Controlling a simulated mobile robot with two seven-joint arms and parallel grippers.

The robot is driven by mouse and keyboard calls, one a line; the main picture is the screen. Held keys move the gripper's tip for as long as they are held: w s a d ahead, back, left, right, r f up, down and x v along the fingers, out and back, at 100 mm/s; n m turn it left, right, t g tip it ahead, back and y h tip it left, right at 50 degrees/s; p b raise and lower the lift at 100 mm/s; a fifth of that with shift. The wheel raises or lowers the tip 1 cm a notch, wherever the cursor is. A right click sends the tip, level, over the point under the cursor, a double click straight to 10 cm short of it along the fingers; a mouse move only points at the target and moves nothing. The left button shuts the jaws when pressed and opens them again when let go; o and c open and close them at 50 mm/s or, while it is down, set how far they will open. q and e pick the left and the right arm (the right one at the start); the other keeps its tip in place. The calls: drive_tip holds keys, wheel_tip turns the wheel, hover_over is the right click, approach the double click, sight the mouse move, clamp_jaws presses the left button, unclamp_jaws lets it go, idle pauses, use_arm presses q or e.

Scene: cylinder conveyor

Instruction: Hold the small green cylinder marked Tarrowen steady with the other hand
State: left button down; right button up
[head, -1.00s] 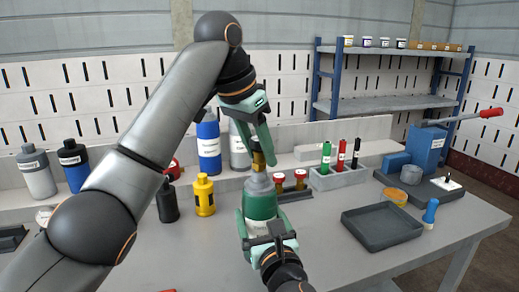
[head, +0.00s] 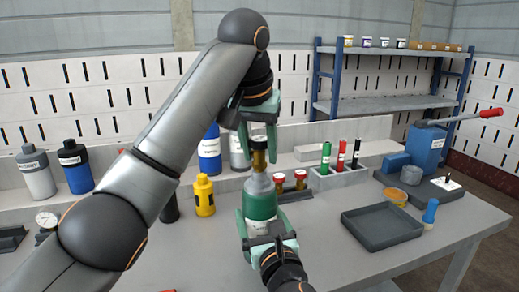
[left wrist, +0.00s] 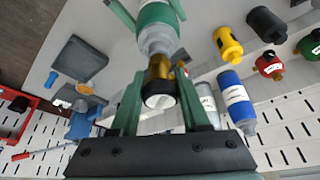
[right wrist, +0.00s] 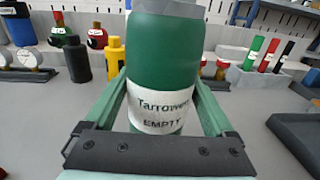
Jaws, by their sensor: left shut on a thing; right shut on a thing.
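The small green cylinder (head: 260,204) has a grey shoulder and a brass valve (head: 259,162) on top. Its white label reads "Tarrowen EMPTY" in the right wrist view (right wrist: 160,60). It looks upright; its base is hidden by my right gripper (head: 268,240), which is shut around its body from the near side. My left gripper (head: 258,150) comes down from above and is shut on the brass valve. In the left wrist view its fingers lie on both sides of the valve (left wrist: 161,68).
A yellow cylinder (head: 204,196) and a blue cylinder (head: 209,150) stand left of the green one. Two red-topped valves (head: 290,181) are close on its right. A grey rack (head: 338,178) holds coloured markers. An empty dark tray (head: 382,227) lies on the right.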

use_arm(q)
drive_tip(key=n+y, duration=0.2)
drive_tip(key=n, duration=0.4)
drive_tip(key=shift+c, duration=2.3)
unclamp_jaws()
drive_tip(key=shift+r, duration=1.3)
drive_tip(key=m+h, duration=0.1)
drive_tip(key=m, duration=0.3)
drive_tip(key=shift+m+h, duration=0.5)
drive_tip(key=shift+m, duration=0.5)
